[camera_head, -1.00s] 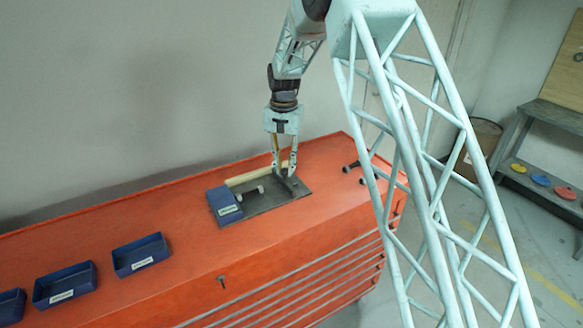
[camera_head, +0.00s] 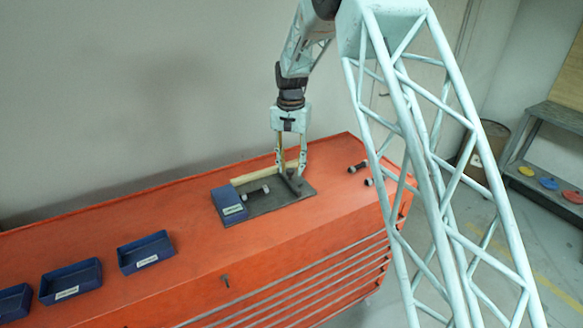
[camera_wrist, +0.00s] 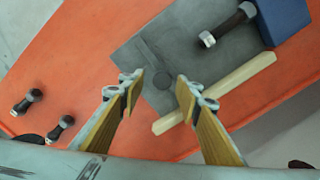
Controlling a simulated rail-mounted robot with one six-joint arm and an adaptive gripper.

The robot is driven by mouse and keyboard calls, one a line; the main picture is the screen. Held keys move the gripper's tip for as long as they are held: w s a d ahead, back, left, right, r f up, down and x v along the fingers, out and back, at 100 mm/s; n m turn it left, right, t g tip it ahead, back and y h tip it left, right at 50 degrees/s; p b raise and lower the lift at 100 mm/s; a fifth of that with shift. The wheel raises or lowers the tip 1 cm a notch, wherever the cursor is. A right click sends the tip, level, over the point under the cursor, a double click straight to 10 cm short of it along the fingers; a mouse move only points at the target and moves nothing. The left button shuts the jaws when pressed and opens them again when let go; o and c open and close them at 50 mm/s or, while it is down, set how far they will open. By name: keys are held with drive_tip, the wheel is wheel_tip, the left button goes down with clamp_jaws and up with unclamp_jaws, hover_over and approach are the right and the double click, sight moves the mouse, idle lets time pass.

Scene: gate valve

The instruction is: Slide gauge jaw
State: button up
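A dark grey gauge plate (camera_head: 265,208) lies flat on the orange bench top. A blue block (camera_head: 229,205) is at its left end, and a bolt (camera_head: 251,193) lies on the plate. A dark raised piece, seemingly the gauge jaw (camera_head: 293,184), is near the plate's right end. My gripper (camera_head: 292,173) points down over it, fingers apart and empty. In the wrist view a round dark knob (camera_wrist: 163,77) shows between the two fingertips, with no visible contact. I cannot tell the exact height of the fingertips above the jaw.
A pale wooden bar (camera_wrist: 215,92) runs along one edge of the plate. Two loose bolts (camera_head: 362,173) lie right of the plate. Several blue trays (camera_head: 146,253) stand at the left. Bench top between trays and plate is clear. A wall stands behind.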

sight(292, 170)
wheel_tip(292, 170, up, 11)
drive_tip(key=shift+r, duration=0.2)
idle(0.5)
drive_tip(key=shift+r, duration=0.1)
drive_tip(key=s+d+r+t+b, duration=0.1)
drive_tip(key=s+d+r, duration=0.45)
drive_tip(key=s, duration=0.35)
drive_tip(key=s+d+r+n+b, duration=0.1)
drive_tip(key=s+d+r+b, duration=0.1)
drive_tip(key=s+d+r, duration=0.6)
drive_tip(key=s+d+r+t+b, duration=0.15)
drive_tip(key=s+r, duration=0.35)
drive_tip(key=s, duration=0.6)
drive_tip(key=s+d+f+b, duration=0.1)
drive_tip(key=s+d+f, duration=0.1)
drive_tip(key=s, duration=0.9)
drive_tip(key=s+d+f+n+t+b, duration=0.1)
drive_tip(key=s+d+f, duration=0.2)
drive_tip(key=s, duration=0.8)
drive_tip(key=s+d+f+n+b, duration=0.1)
drive_tip(key=s+d+f, duration=0.1)
drive_tip(key=s, duration=1)
drive_tip(key=shift+d+f+b, duration=0.25)
drive_tip(key=shift+b, duration=0.05)
